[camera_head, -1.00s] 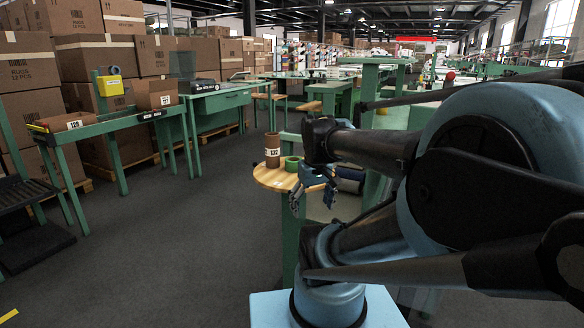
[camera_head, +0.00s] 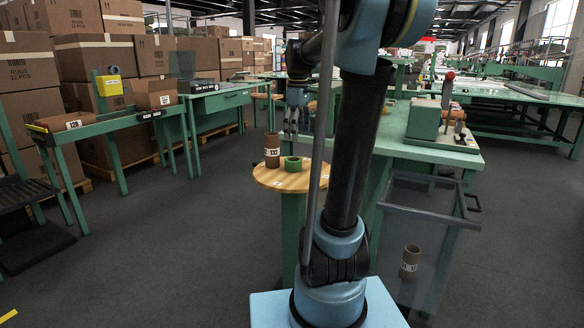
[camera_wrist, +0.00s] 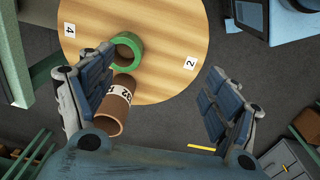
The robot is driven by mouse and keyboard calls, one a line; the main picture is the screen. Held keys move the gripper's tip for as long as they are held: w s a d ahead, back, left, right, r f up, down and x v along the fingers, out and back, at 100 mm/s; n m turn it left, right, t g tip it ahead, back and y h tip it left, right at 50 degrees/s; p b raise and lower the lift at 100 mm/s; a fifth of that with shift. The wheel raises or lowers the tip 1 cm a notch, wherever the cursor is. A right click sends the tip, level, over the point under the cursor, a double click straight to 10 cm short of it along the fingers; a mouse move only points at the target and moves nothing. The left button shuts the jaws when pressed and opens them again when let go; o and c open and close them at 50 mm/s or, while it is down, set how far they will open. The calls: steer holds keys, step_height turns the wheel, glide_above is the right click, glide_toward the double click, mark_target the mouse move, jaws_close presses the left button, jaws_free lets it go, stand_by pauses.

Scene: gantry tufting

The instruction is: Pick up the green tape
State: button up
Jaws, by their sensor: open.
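The green tape (camera_head: 292,163) is a roll lying flat on the round wooden table top (camera_head: 268,181). It also shows in the wrist view (camera_wrist: 127,48), next to the far end of a brown cardboard tube (camera_wrist: 113,107). The tube, labelled 132, stands upright to the left of the tape in the head view (camera_head: 272,150). My gripper (camera_head: 292,121) is open and empty, above the table and apart from the tape. In the wrist view my gripper's (camera_wrist: 158,98) left finger overlaps the tube's edge, and the tape lies beyond the fingers, left of centre.
A green workbench (camera_head: 440,153) is behind my arm. A sloped green table (camera_head: 100,128) and stacked boxes (camera_head: 88,65) are at the left. The floor between is clear.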

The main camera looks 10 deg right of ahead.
mark_target(293, 159)
steer(key=w+r+n, duration=0.2)
steer(key=w+n, duration=0.1)
steer(key=w, duration=0.5)
steer(key=f, duration=1.7)
steer(key=shift+w, duration=0.2)
steer(key=shift+c, duration=0.2)
steer(key=c, duration=1.1)
